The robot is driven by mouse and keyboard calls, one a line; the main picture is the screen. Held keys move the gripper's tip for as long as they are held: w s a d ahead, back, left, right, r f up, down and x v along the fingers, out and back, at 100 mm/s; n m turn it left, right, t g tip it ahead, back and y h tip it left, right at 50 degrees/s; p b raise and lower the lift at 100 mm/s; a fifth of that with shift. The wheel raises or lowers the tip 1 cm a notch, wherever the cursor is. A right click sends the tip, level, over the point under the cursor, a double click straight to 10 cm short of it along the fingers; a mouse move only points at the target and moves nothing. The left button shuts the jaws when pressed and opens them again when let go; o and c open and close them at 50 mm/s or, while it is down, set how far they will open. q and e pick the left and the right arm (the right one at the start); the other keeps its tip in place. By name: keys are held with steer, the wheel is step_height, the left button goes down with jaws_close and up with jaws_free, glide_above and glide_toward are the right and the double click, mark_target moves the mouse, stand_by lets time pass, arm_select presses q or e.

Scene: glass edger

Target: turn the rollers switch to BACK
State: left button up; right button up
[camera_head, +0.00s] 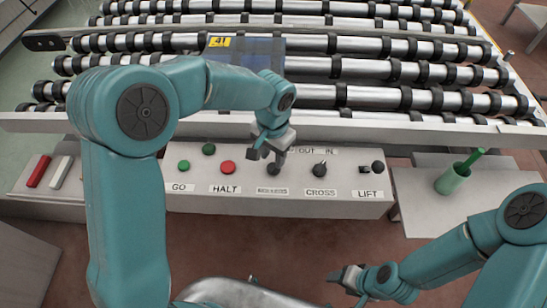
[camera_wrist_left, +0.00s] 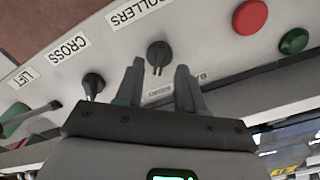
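The rollers switch (camera_wrist_left: 159,53) is a dark round knob on the grey control panel. Its ROLLERS label (camera_wrist_left: 137,10) reads upside down in the left wrist view. The knob's narrow grip seems to point down that view, towards a small blurred label between my fingers. A letter B shows beside the right finger. My left gripper (camera_wrist_left: 160,72) is open, its two fingers apart, with the knob just beyond and between the tips. In the head view my left gripper (camera_head: 267,153) hangs just above the switch (camera_head: 273,168). My right gripper (camera_head: 346,278) is low and away from the panel; its opening is unclear.
Beside the switch are the red HALT button (camera_head: 227,167), green GO button (camera_head: 184,166), CROSS knob (camera_head: 320,168) and LIFT control (camera_head: 376,167). The roller bed (camera_head: 400,72) lies behind. A green cup (camera_head: 452,180) stands on the right-hand table.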

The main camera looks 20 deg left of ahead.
mark_target(274, 164)
arm_select(q)
step_height(274, 164, down, 2)
steer(key=shift+w+f, duration=0.1)
steer(key=shift+f, duration=0.15)
steer(key=shift+w+d+f, duration=0.1)
steer(key=shift+w+f, duration=0.1)
steer(key=shift+f, duration=0.25)
steer(key=shift+s+r, duration=0.1)
steer(key=shift+s, duration=0.1)
steer(key=shift+w, duration=0.1)
jaws_close()
